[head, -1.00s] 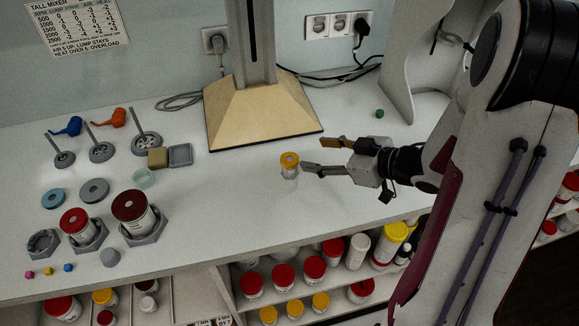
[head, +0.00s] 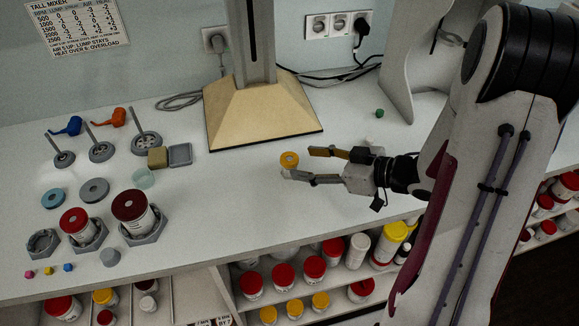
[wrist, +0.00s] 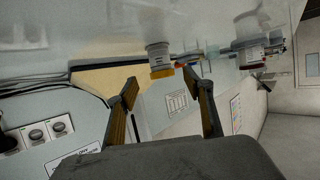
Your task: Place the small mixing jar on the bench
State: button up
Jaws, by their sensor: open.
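The nearer finger hides the jar's lower part in the head view. In the wrist view, the jar (wrist: 159,55) appears upside down, between and just beyond the open fingertips (wrist: 161,78). I cannot tell whether a finger touches it.
The mixer's wooden base (head: 262,112) stands behind. Two red-lidded jars (head: 75,222) (head: 131,206) sit in grey hexagonal holders at left, near stirring discs and a pale green cup (head: 143,178). A small green piece (head: 379,113) lies behind my gripper. The bench's middle is clear.

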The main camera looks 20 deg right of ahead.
aim_at(289, 162)
jog(key=shift+w+a+f, duration=0.25)
jog(key=shift+w+a, duration=0.1)
jog(key=shift+s+f+x, duration=0.1)
jog(key=shift+x, duration=0.7)
jog(key=shift+s+f+x, duration=0.1)
jog(key=shift+f+x, duration=0.05)
jog(key=shift+x, duration=1.65)
jog(key=shift+r, duration=0.1)
jog(key=c, duration=1.3)
jog(key=shift+r, duration=0.15)
jog(key=shift+r, duration=4.8)
